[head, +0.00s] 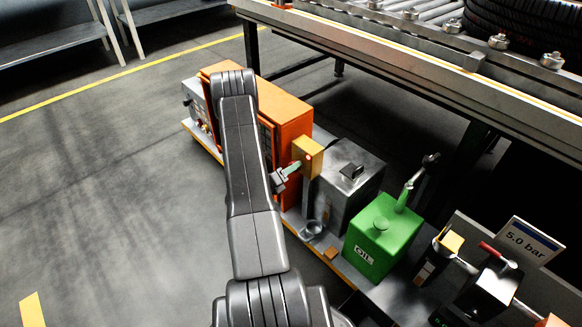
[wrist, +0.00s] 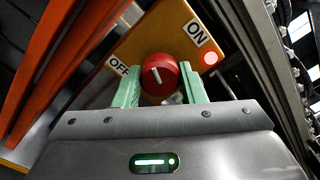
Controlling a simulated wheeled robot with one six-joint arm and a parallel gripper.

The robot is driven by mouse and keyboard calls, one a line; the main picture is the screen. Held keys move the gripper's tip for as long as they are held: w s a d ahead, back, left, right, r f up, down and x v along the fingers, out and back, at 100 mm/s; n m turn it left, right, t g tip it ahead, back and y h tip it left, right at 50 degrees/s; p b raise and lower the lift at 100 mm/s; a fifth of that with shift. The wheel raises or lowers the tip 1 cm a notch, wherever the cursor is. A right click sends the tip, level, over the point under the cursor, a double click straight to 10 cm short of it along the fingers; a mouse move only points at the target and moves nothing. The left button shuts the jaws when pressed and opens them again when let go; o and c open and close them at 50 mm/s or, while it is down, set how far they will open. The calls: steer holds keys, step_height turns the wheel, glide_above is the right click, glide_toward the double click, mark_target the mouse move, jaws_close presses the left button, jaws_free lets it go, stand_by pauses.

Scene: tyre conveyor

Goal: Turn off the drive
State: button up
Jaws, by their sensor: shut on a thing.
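The drive switch is a red rotary knob (wrist: 160,74) on a yellow box (wrist: 150,36) with OFF and ON labels. In the wrist view, the OFF label (wrist: 117,66) is left of the knob and the ON label (wrist: 195,32) is at upper right. The knob's white mark points up and slightly left, between the labels. A red lamp (wrist: 210,58) glows by ON. My gripper (wrist: 160,88) is shut on the knob, with a green finger on each side. In the head view, my gripper (head: 289,169) is at the yellow box (head: 309,157); the knob is hidden there.
An orange cabinet (head: 285,105) stands behind my arm. A grey metal box (head: 345,185), a green oil can (head: 381,238) and a "5.0 bar" sign (head: 531,240) are to the right. The conveyor (head: 440,70) runs above. Open floor (head: 90,190) lies left.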

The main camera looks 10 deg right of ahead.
steer(key=shift+n+p, duration=0.6)
steer(key=shift+n, duration=1.6)
steer(key=o, duration=1)
steer(key=shift+a, duration=0.15)
steer(key=p+v, duration=0.2)
steer(key=v, duration=1.1)
steer(key=shift+s+a, duration=0.25)
steer(key=shift+w+d, duration=0.1)
steer(key=shift+d, duration=0.05)
steer(key=b+x, duration=0.2)
steer(key=x, duration=1.1)
steer(key=shift+w+d, duration=0.15)
steer(key=shift+d, duration=0.1)
